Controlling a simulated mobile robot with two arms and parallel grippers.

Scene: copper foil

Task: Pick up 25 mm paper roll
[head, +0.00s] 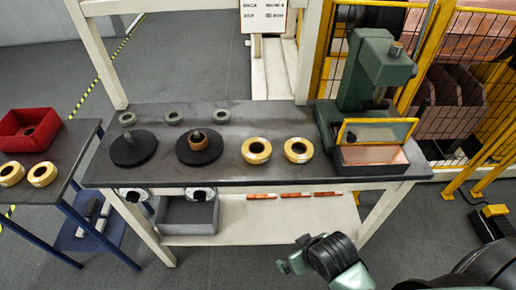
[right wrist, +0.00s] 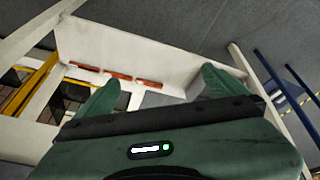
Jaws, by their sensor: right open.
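Two cream-yellow rolls with dark centres lie flat on the dark bench top; one roll (head: 257,159) is near the middle and the other roll (head: 298,158) is to its right, close to the green press. Two similar rolls, a left one (head: 10,181) and a right one (head: 42,182), lie on the side table. I cannot read which is 25 mm. My right gripper (head: 291,254) is low in front of the bench, below the top and apart from the rolls. In the right wrist view its two green fingers (right wrist: 160,92) are spread with nothing between them. My left gripper is not seen.
The green press (head: 375,72) stands at the bench's (head: 237,112) right end. Two black discs and several small grey rings occupy the left part. A lower shelf (head: 300,222) holds a grey bin (head: 187,216) and copper-red strips. A red tray (head: 28,130) sits on the side table.

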